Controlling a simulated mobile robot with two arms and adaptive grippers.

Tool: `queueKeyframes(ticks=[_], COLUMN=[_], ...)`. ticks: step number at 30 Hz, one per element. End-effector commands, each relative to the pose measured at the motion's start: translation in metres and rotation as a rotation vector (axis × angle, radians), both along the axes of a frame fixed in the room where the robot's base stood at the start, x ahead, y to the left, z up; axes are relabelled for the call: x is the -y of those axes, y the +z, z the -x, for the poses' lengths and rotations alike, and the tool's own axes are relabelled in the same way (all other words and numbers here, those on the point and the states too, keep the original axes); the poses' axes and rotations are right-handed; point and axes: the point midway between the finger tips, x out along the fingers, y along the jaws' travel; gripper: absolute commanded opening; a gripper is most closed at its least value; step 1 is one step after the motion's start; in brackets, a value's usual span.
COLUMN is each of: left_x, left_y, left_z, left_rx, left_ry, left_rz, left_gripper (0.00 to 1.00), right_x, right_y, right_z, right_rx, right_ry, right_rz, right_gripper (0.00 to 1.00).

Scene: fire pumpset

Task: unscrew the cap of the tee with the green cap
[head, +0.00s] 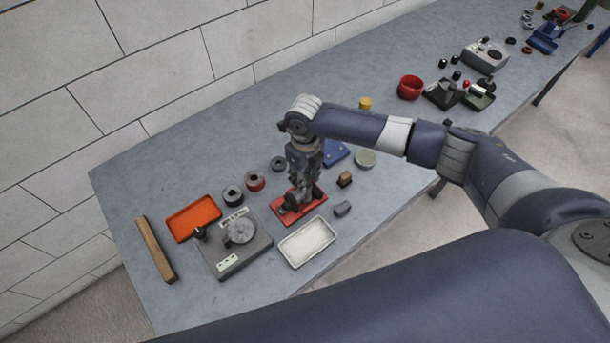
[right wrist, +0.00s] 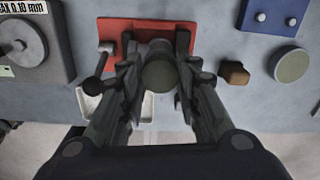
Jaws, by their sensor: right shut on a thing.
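A red fixture (head: 311,214) stands on the grey bench below my right gripper (head: 299,190) in the head view, with dark parts on it that my gripper largely covers. In the right wrist view the red fixture (right wrist: 118,32) lies behind the fingers. There my right gripper (right wrist: 159,78) is shut around a round, dark olive-green cap (right wrist: 160,72), one finger on each side. The body under the cap is mostly hidden. A dark lever with a black knob (right wrist: 94,86) sticks out to its left. My left gripper is in neither view.
A grey dial device (head: 232,252), an orange tray (head: 193,217) and a wooden bar (head: 155,248) lie left.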

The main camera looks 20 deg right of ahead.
Motion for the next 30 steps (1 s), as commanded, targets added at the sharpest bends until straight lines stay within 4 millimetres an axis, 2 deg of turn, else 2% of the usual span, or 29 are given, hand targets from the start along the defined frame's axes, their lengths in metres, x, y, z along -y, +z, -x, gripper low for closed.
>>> queueKeyframes(ticks=[5, 13, 24, 25, 27, 30], left_x=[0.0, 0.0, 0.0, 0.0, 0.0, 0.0], left_y=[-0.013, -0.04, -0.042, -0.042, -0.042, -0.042], left_z=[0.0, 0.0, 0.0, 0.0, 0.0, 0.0], left_rx=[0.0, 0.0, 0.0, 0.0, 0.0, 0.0], left_ry=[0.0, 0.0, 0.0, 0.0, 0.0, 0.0], left_rz=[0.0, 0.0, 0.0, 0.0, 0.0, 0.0], left_gripper=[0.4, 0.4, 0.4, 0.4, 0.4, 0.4], right_x=[0.001, 0.0, 0.0, 0.0, 0.0, 0.0], right_y=[-0.003, -0.003, 0.0, 0.0, 0.0, 0.0], right_z=[-0.002, -0.003, -0.001, -0.001, -0.001, 0.0], right_rx=[0.005, 0.008, 0.002, 0.002, 0.002, 0.002], right_ry=[0.217, 0.283, 0.301, 0.301, 0.301, 0.301], right_rz=[0.001, 0.0, 0.0, 0.0, -0.001, -0.001], right_gripper=[0.02, 0.02, 0.02, 0.33, 0.46, 0.46])
